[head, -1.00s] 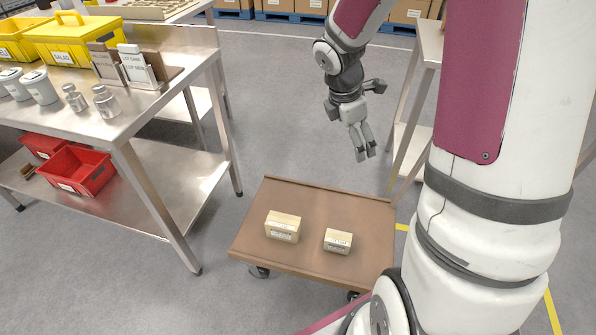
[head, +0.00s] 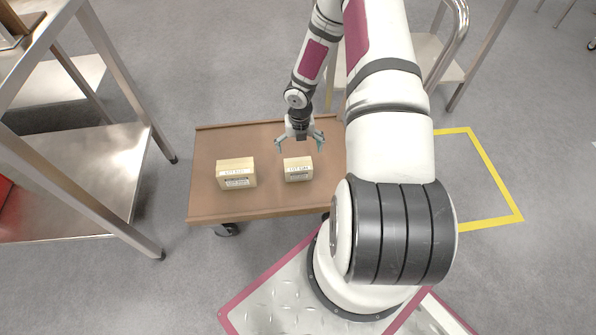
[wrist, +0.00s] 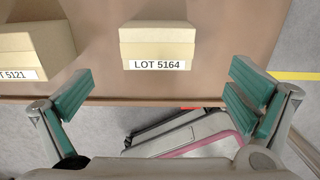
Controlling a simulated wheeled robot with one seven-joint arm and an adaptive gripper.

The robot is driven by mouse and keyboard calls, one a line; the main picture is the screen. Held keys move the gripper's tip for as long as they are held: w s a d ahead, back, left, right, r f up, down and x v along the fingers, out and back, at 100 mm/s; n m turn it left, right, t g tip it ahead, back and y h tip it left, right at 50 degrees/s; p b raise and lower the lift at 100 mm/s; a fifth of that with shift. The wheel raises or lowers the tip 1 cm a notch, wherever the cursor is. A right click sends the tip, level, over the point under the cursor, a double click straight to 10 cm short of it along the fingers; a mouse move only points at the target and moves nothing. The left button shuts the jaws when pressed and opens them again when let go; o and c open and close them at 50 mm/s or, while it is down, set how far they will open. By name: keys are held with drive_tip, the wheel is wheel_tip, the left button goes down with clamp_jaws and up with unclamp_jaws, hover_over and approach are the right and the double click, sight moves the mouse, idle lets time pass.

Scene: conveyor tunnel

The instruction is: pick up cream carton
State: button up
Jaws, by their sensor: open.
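Two cream-tan cartons lie apart on a brown cart top (head: 262,203). The smaller carton (head: 298,170) is at the right; its label reads LOT 5164 in the wrist view (wrist: 157,45). The larger carton (head: 236,174) is at the left; its label, ending in 5121, is cut off in the wrist view (wrist: 30,45). My gripper (head: 300,145) is open and empty, pointing down close to the smaller carton. In the wrist view that carton lies centred between the spread green finger pads, ahead of their tips. I cannot tell the exact height gap.
The cart has a raised rim at its back edge. A steel table (head: 85,185) stands at the left and a shelf unit (head: 430,62) behind at the right. Yellow floor tape (head: 492,178) marks the floor at the right.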

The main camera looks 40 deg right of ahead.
sight(299, 163)
wheel_tip(299, 163, down, 8)
drive_tip(key=shift+r+b, duration=0.25)
drive_tip(key=shift+b, duration=1)
drive_tip(key=shift+a+f+b, duration=0.15)
drive_tip(key=shift+f+b, duration=0.55)
drive_tip(key=shift+f, duration=0.65)
drive_tip(key=shift+a+f+b, duration=0.1)
drive_tip(key=shift+f+b, duration=0.55)
drive_tip(key=shift+f, duration=0.7)
drive_tip(key=shift+r, duration=0.1)
drive_tip(key=c, duration=1.2)
